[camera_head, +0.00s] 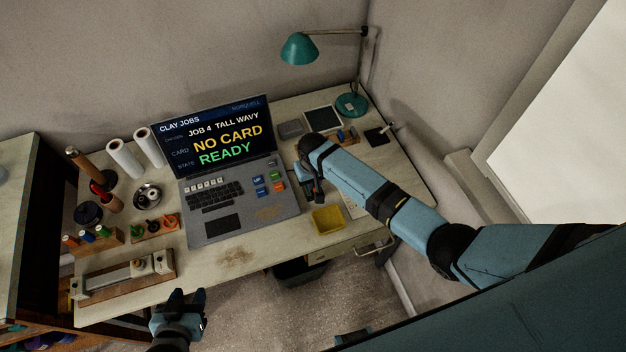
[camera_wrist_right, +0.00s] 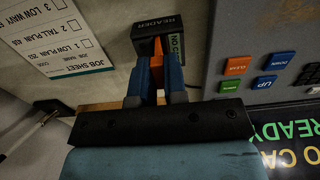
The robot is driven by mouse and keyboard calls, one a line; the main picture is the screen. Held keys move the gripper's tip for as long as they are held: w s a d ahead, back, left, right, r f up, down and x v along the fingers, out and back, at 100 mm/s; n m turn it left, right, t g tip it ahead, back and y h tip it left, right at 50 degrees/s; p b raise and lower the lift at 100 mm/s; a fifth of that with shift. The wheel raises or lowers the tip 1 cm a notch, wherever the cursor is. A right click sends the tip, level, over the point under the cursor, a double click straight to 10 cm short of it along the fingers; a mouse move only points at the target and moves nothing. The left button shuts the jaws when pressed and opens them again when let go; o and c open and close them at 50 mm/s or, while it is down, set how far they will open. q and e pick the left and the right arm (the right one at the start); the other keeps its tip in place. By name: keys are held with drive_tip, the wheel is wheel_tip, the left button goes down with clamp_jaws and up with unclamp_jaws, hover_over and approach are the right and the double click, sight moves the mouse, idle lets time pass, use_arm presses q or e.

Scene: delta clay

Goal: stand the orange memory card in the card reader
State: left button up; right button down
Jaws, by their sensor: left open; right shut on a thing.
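The orange memory card (camera_wrist_right: 157,64) is between the blue fingers of my right gripper (camera_wrist_right: 158,80), which is shut on it. The card reader (camera_wrist_right: 157,28), a small black block with a READER label, is just beyond the fingertips in the right wrist view. The card's far end overlaps the reader there; I cannot tell whether it touches or is in the slot. In the head view my right gripper (camera_head: 311,190) is right of the laptop and hides card and reader. My left gripper (camera_head: 187,299) is open and empty in front of the desk's front edge.
The laptop (camera_head: 224,227) screen reads NO CARD and READY. A yellow tray (camera_head: 327,220) is near the desk's front edge. A job sheet (camera_wrist_right: 65,40) lies beside the reader. A teal lamp (camera_head: 300,48) stands at the back. The front middle of the desk is clear.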

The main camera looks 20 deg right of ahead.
drive_tip(key=shift+f, duration=0.55)
drive_tip(key=c, duration=0.8)
unclamp_jaws()
wheel_tip(320, 180, up, 5)
drive_tip(key=p, duration=0.4)
drive_tip(key=shift+p, duration=0.35)
drive_tip(key=shift+r, duration=1)
